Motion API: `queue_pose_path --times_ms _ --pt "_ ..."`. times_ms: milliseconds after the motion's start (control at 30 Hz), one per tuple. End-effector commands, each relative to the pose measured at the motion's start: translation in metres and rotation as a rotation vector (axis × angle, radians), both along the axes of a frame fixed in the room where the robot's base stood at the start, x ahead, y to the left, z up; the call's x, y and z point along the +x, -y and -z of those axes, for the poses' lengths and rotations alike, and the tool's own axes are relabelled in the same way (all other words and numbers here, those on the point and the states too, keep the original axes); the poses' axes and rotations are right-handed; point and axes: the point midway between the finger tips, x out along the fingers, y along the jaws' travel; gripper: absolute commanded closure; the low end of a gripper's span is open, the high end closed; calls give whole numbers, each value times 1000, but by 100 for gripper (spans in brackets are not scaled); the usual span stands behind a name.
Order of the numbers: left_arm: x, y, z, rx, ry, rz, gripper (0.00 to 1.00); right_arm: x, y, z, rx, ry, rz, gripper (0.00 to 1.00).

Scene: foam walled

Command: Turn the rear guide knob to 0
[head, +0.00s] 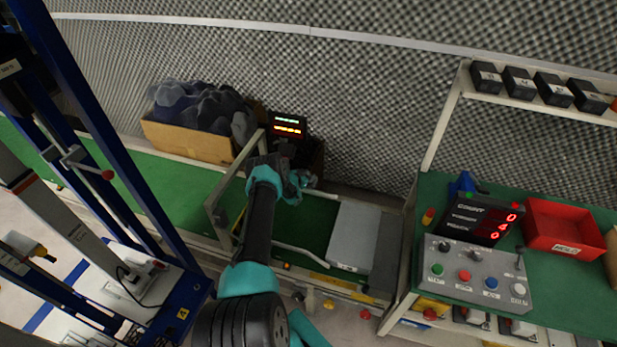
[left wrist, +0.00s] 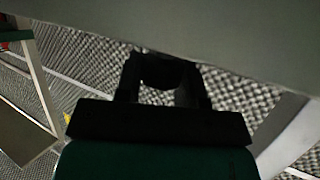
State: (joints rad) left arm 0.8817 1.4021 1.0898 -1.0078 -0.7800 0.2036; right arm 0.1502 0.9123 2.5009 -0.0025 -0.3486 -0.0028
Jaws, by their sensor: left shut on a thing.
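My left arm reaches up the middle of the head view. Its dark gripper (head: 297,184) is at the far side of the conveyor, just below a small two-line display (head: 288,125) with green and orange digits. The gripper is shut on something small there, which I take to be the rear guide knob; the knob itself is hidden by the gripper. In the left wrist view the black gripper (left wrist: 168,82) fills the middle, and no knob face or pointer can be made out. My right gripper is not in view.
A pale guide rail (head: 300,255) runs below the gripper. A metal frame (head: 218,213) stands left of my forearm, and a cardboard box (head: 188,141) of dark lumps lies behind it. A grey plate (head: 355,236) and a control panel (head: 478,272) are to the right.

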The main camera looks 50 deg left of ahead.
Motion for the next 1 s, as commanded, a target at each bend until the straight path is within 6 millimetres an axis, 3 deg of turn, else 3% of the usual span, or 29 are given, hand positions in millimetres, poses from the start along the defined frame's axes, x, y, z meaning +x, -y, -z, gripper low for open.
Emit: queue_pose_path --times_ms 1000 --pt "1 -1 -2 5 1 345 88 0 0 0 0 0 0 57"
